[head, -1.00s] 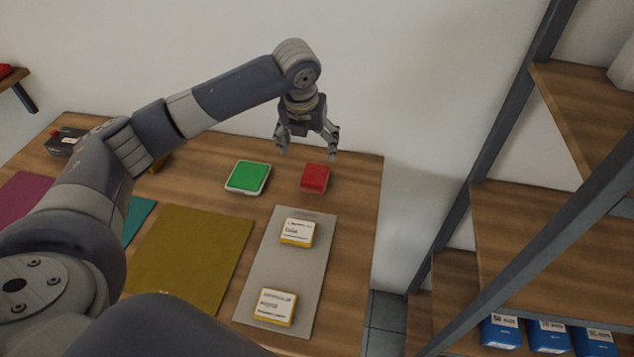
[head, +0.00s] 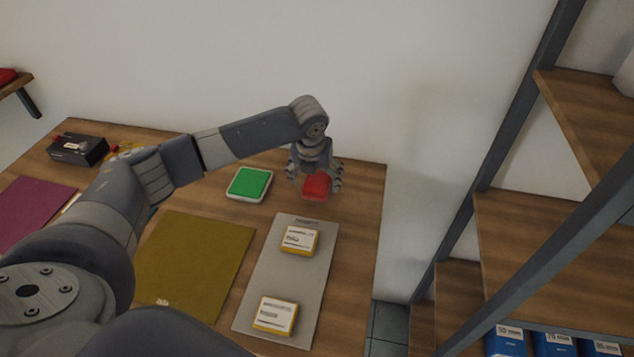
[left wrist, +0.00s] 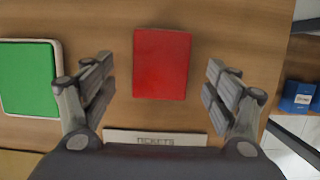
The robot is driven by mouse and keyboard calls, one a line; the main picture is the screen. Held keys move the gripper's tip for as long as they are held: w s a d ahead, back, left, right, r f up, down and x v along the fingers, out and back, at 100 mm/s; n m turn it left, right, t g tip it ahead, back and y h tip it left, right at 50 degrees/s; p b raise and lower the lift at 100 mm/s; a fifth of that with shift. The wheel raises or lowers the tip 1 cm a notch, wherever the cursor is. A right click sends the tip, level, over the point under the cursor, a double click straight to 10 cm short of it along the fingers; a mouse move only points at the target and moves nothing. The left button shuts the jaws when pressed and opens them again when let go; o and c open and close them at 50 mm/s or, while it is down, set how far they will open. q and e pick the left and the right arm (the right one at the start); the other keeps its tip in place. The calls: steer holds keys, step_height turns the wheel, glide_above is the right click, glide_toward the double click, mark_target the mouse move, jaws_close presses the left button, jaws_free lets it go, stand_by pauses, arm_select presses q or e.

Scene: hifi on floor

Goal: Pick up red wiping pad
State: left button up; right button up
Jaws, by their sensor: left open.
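The red wiping pad (head: 316,187) lies on the wooden table near its back right corner. In the left wrist view the red pad (left wrist: 161,64) shows from above, between and a little ahead of my open fingers. My left gripper (head: 314,181) is open and low over the pad, with a finger on either side of it. In the left wrist view the left gripper (left wrist: 160,95) holds nothing, and table shows between each finger and the pad. My right gripper is not in view.
A green pad in a white tray (head: 249,184) lies left of the red pad. A grey mat (head: 287,275) marked "TICKETS" carries two yellow-and-white boxes in front. An olive mat (head: 195,255) lies beside it. Wooden shelves (head: 540,240) stand at the right.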

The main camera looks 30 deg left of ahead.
arm_select(q)
steer(key=shift+x, duration=1.4)
steer(key=c, duration=1.2)
steer(key=shift+o, duration=0.2)
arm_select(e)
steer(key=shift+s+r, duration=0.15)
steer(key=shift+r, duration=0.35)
arm_select(q)
steer(key=shift+w+r, duration=0.1)
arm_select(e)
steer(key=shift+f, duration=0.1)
